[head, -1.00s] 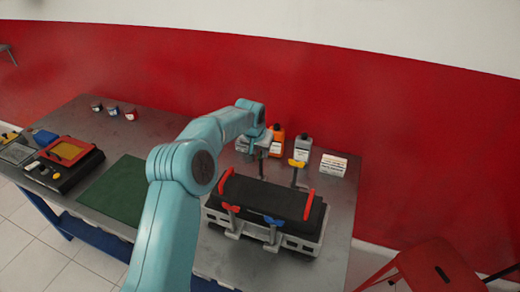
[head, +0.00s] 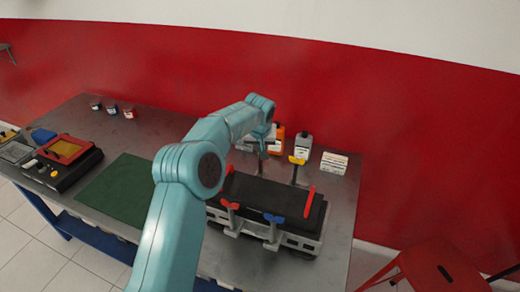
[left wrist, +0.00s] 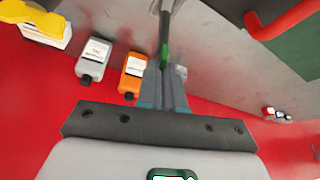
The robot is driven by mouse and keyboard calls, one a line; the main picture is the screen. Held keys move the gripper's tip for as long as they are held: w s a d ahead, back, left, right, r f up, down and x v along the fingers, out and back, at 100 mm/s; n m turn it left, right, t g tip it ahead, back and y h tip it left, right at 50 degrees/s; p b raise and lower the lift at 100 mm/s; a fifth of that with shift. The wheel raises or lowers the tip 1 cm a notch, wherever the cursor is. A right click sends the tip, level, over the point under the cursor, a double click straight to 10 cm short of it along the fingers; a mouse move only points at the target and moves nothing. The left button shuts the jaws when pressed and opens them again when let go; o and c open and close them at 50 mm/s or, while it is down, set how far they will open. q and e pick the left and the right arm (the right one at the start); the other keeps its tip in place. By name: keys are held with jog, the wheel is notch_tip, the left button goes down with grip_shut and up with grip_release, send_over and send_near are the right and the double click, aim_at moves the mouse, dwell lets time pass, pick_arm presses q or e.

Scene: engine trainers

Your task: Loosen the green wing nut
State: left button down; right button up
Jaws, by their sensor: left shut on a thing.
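The green wing nut (left wrist: 164,56) shows as a narrow green strip between the fingertips in the left wrist view, on top of a grey bolt (left wrist: 166,22). In the head view my gripper hides it. My left gripper (left wrist: 165,76) is shut on the green wing nut; in the head view the gripper (head: 262,148) is over the back left corner of the black-topped engine block (head: 262,195). The bolt appears upright under it. My right gripper is in neither view.
Yellow (head: 297,160), red (head: 229,204) and blue (head: 273,218) wing nuts stand around the block. Red handles (head: 308,203) rise at its ends. An orange bottle (head: 278,139), a grey bottle (head: 303,145) and a white box (head: 334,162) stand close behind. The green mat (head: 122,190) is clear.

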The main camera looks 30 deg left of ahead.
pick_arm(q)
jog(key=n, duration=0.2)
jog(key=shift+w+n+g+y, duration=0.1)
jog(key=shift+n+g+y, duration=0.3)
jog(key=n+p, duration=0.1)
jog(key=n, duration=0.1)
jog(key=shift+r+n+g+y, duration=0.1)
jog(key=shift+n+g+y, duration=0.3)
jog(key=n+g+p, duration=0.1)
jog(key=n+p, duration=0.2)
jog(key=shift+f+n+g+y+p, duration=0.2)
jog(key=shift+n+g+y+p, duration=0.15)
jog(key=shift+n+p, duration=0.45)
jog(key=c, duration=1.3)
grip_release()
jog(key=shift+f, duration=0.1)
jog(key=shift+a, duration=0.2)
jog(key=shift+w+d, duration=0.1)
